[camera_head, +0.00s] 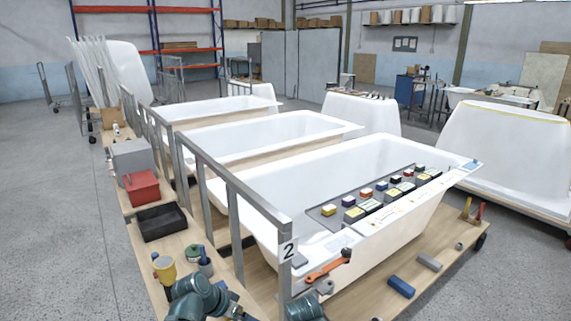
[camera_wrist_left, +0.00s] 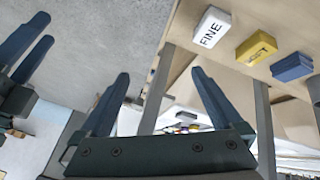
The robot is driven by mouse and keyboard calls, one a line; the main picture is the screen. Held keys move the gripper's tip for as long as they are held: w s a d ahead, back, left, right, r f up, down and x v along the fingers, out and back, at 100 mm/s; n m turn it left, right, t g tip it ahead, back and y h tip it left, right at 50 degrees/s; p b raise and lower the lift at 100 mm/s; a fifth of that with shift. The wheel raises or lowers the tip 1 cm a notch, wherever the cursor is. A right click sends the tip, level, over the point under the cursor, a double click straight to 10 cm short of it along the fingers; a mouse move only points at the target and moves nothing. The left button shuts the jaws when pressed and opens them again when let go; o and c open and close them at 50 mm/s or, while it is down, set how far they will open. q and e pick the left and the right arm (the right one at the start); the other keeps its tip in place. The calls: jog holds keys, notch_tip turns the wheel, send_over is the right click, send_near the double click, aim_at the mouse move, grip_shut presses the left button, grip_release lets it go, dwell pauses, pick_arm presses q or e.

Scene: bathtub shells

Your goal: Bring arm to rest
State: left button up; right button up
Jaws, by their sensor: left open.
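My left arm shows as teal links (camera_head: 197,298) at the bottom of the head view, low over the near end of the wooden cart. My left gripper (camera_wrist_left: 158,98) shows in the wrist view with its two dark blue fingers wide apart and nothing between them. In the head view I cannot make out its fingertips. A second pair of dark blue fingers (camera_wrist_left: 27,52) stands at the upper left of the wrist view. It seems to be my right gripper; its opening is unclear.
A white bathtub shell (camera_head: 390,155) stands on the cart behind a grey metal post marked 2 (camera_head: 287,250). An orange-handled tool (camera_head: 328,268) sits near the post. White FINE (camera_wrist_left: 211,27), yellow SOFT (camera_wrist_left: 256,48) and blue (camera_wrist_left: 291,67) blocks lie on wood.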

pick_arm(q)
jog(key=s+a+f+n+g+y, duration=0.3)
jog(key=s+a+f+n+y, duration=0.1)
jog(key=s+a+n+y, duration=0.25)
jog(key=s+d+f+m+b, duration=0.4)
jog(key=s+d+f+b, duration=0.2)
jog(key=d+f+b, duration=0.45)
notch_tip(320, 180, up, 15)
jog(key=p, duration=1.5)
jog(key=shift+r+g, duration=0.15)
jog(key=shift+g, duration=0.15)
jog(key=shift+d+y, duration=0.1)
jog(key=shift+y, duration=0.15)
